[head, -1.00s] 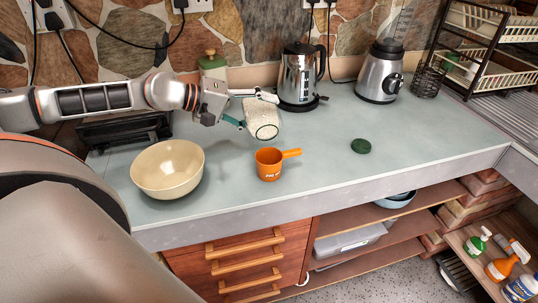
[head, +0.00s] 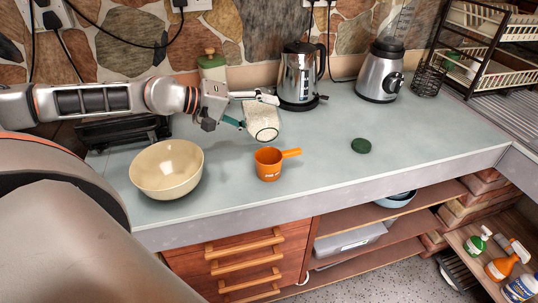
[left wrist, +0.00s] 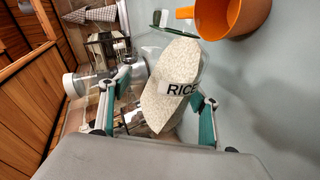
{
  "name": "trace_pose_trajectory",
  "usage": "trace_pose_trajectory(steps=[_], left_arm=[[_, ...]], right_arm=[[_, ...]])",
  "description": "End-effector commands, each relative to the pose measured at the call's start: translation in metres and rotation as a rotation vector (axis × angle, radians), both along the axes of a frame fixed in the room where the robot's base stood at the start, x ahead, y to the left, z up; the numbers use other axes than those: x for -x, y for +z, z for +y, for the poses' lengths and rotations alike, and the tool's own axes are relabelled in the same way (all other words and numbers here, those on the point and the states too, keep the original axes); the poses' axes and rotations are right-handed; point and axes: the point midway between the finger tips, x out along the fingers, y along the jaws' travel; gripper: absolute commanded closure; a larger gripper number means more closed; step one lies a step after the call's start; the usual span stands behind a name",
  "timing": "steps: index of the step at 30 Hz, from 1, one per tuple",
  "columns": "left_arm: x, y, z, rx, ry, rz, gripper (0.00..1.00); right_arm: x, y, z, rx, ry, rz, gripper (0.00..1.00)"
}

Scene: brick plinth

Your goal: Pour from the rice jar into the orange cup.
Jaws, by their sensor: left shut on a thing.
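The rice jar (head: 262,121), clear and filled with pale grains, is held tilted above the counter, its mouth end pointing down. In the left wrist view the jar (left wrist: 174,82) shows a "RICE" label, with the grains slanting inside it. My left gripper (head: 252,110) is shut on the jar; its teal fingers (left wrist: 158,108) sit on either side of it. The orange cup (head: 269,164) stands upright on the counter just below the jar's mouth, its handle pointing right. It also shows in the left wrist view (left wrist: 232,16). My right gripper is not visible.
A cream bowl (head: 167,169) stands left of the cup.

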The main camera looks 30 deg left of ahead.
Motion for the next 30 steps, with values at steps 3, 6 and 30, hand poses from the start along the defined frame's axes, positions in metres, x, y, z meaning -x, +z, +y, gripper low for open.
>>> trace_pose_trajectory(steps=[3,6,30], left_arm=[[-0.0002,0.0040,-0.0004,-0.006,-0.001,-0.011,0.80],[0.0001,0.0041,-0.0006,-0.012,-0.001,-0.016,0.80],[0.0028,0.0066,-0.0012,-0.052,0.000,-0.050,0.80]], right_arm=[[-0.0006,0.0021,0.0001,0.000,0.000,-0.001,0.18],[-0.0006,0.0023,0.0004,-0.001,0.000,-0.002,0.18],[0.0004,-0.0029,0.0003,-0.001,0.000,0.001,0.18]])
